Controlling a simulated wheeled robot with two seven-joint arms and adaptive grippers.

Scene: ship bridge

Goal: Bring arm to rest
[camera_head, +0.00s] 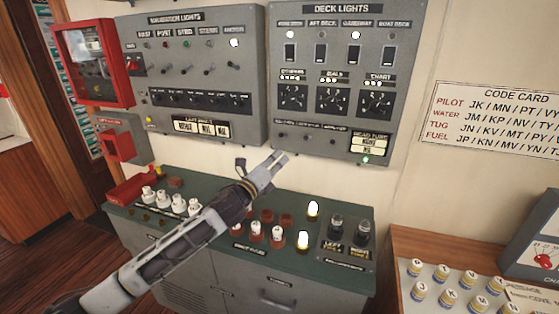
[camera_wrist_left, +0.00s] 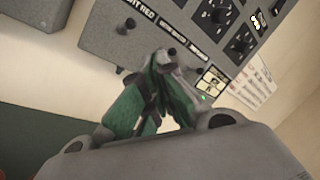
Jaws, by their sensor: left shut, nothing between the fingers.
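My left arm comes in from the lower left of the head view. Its gripper (camera_head: 277,160) is shut and empty, in front of the lower left edge of the deck lights panel (camera_head: 323,70) and above the green-topped cabinet (camera_head: 230,225). In the left wrist view the gripper's fingers (camera_wrist_left: 165,65) are together, with the panel's lower edge and knobs (camera_wrist_left: 195,60) behind them. I cannot tell whether the fingertips touch the panel. My right gripper is in neither view.
The navigation lights panel (camera_head: 190,75) hangs to the left. White and red-brown fuses (camera_head: 277,233), lit bulbs (camera_head: 313,211) and dark sockets (camera_head: 336,225) stand on the cabinet. A wooden desk (camera_head: 400,245) with several labelled cylinders (camera_head: 450,297) is at right. A code card (camera_head: 495,118) is on the wall.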

